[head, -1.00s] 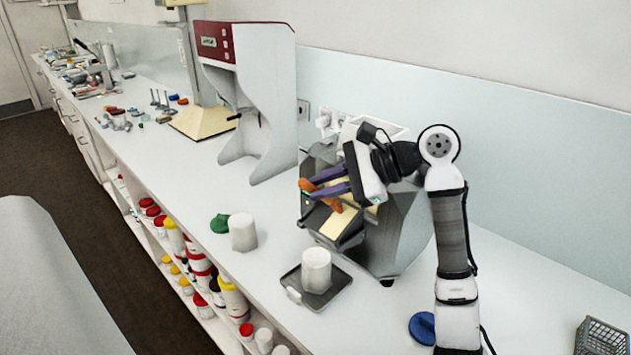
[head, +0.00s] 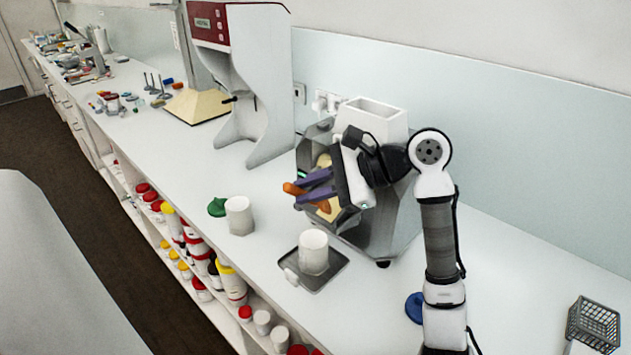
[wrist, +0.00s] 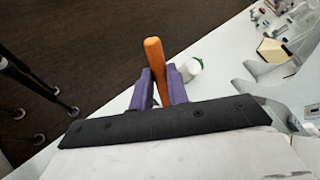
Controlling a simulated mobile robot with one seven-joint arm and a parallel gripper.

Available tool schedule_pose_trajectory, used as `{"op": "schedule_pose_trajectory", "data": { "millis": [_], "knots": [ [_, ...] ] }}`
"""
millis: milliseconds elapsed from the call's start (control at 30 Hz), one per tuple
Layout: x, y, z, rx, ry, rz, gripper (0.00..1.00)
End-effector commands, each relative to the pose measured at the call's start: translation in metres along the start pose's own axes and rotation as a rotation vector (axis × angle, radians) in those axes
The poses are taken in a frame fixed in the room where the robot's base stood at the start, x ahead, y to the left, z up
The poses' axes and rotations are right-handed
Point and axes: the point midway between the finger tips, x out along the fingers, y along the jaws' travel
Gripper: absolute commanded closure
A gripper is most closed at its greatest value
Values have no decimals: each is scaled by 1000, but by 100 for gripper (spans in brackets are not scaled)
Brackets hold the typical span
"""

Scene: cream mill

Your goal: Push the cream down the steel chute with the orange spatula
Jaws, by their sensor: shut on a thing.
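My gripper (head: 305,187) has its purple fingers shut on the orange spatula (head: 291,188), in front of the mill. In the wrist view, the spatula's handle (wrist: 153,60) sticks out between the fingers (wrist: 158,80). An orange part also shows below the fingers in the head view. The steel mill (head: 385,238) stands on the counter, with its chute (head: 348,222) facing the front left. Pale yellow cream (head: 337,211) shows on the chute beside the spatula. My gripper hides much of the chute, and whether the spatula touches the cream is unclear.
A white jar (head: 313,252) stands on a small dark scale (head: 326,272) below the chute. Another white jar (head: 239,216) and a green lid (head: 217,207) are to the left. A blue lid (head: 413,308) and a wire basket (head: 594,324) are at the right.

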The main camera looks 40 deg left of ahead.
Motion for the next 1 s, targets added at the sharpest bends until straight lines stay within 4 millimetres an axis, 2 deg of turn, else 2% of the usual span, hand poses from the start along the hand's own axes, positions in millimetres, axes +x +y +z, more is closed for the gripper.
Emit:
{"op": "schedule_pose_trajectory", "data": {
  "millis": [200, 367, 1000],
  "knots": [
    [12, 13, 4, 1, -2, 2, 100],
    [14, 14, 2, 5, -4, 2, 100],
    [-13, -14, -12, 6, 3, 1, 100]
  ]
}}
